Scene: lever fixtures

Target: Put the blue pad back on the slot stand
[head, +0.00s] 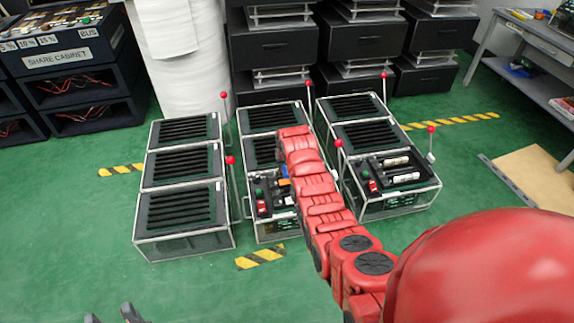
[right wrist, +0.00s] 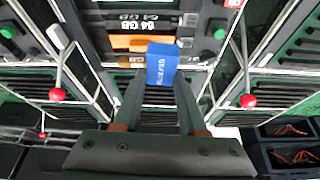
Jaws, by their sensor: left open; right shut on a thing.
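The blue pad (right wrist: 162,64) is between the fingertips of my right gripper (right wrist: 160,82), which is shut on it. The pad is in front of a row of black and orange pieces (right wrist: 140,42) marked "64 GB", likely the slot stand. I cannot tell whether the pad touches them. In the head view a small blue bit of the pad (head: 284,171) shows beside my red right arm, which hides the right gripper and part of the middle front fixture. My left gripper (head: 112,316) is open and empty at the bottom left edge, above the green floor.
Several framed boxes with black slotted tops stand in three columns, with red-knobbed levers such as this one (head: 230,160). The middle front box (head: 275,230) has red and green buttons. The right front box (head: 400,205) holds white cylinders.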

